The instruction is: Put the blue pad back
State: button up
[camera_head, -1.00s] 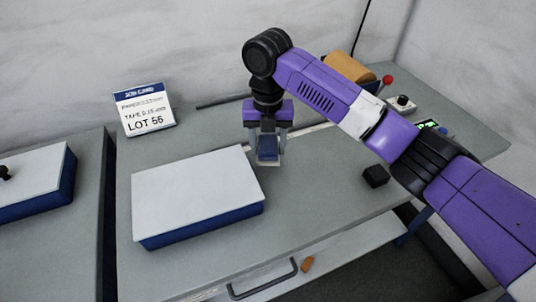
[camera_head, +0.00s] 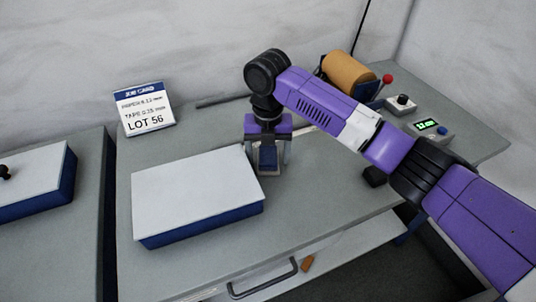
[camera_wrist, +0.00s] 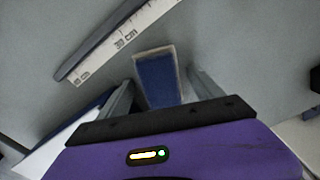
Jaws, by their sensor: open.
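The blue pad (camera_head: 268,157) is a small dark blue block with a pale border, on the grey bench just right of a large white-topped blue box. In the wrist view the blue pad (camera_wrist: 158,80) shows its blue face and pale rim between my two fingers. My gripper (camera_head: 269,160) points down over it, open, one finger to each side with gaps showing in the wrist view. I cannot tell how far the fingertips reach down beside it.
The white-topped box (camera_head: 195,190) fills the bench's front left. A ruler (camera_wrist: 120,38) lies near the pad. A black block (camera_head: 374,176) is to the right, partly behind my arm. A copper-coloured roll (camera_head: 350,73) and a display box (camera_head: 427,127) stand at back right.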

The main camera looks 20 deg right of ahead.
aim_at(268, 154)
notch_tip(268, 154, up, 12)
jog(key=shift+r, duration=0.15)
dwell(0.5)
dwell(0.3)
